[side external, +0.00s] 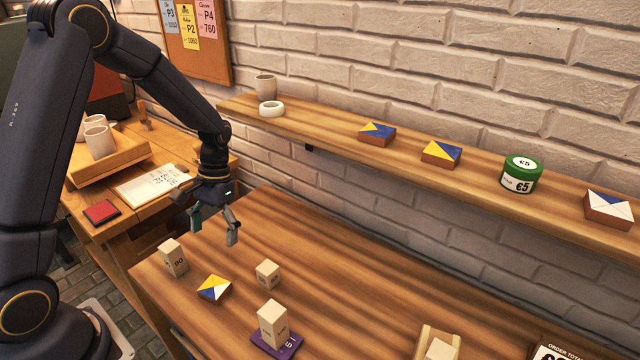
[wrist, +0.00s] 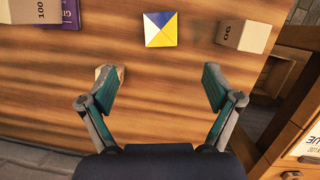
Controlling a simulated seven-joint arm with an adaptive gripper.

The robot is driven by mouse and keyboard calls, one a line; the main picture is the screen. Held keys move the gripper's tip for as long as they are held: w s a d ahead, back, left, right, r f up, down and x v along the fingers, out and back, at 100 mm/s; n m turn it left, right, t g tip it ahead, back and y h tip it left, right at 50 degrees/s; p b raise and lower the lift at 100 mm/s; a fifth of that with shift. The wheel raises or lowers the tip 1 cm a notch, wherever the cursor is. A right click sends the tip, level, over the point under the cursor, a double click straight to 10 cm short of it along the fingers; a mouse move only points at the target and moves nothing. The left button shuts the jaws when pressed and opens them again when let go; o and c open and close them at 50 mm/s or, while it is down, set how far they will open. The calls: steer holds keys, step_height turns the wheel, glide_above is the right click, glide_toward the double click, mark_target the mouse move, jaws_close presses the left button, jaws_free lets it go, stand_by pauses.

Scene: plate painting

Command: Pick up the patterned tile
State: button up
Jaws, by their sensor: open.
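A patterned tile (side external: 214,288) with yellow, blue and white triangles lies on the wooden table between pale blocks. It also shows in the wrist view (wrist: 160,29), beyond my fingertips near the top middle. More tiles with such patterns lie on the wall shelf: one at its middle left (side external: 377,134), one farther right (side external: 441,153), and a mostly white-topped one (side external: 608,209) at the right. My gripper (side external: 214,232) is open and empty above the table, apart from the tile on the table.
A block marked 90 (side external: 173,258), a small block (side external: 267,274) and a block (side external: 272,324) on a purple base (side external: 290,343) stand around the table tile. A green tin (side external: 520,173) and white ring (side external: 271,108) are on the shelf (side external: 330,128). The table's back is clear.

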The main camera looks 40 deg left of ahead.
mark_target(214, 286)
steer(key=x, duration=1.3)
steer(key=shift+a+f, duration=0.1)
steer(key=shift+f, duration=0.2)
steer(key=c, duration=1.3)
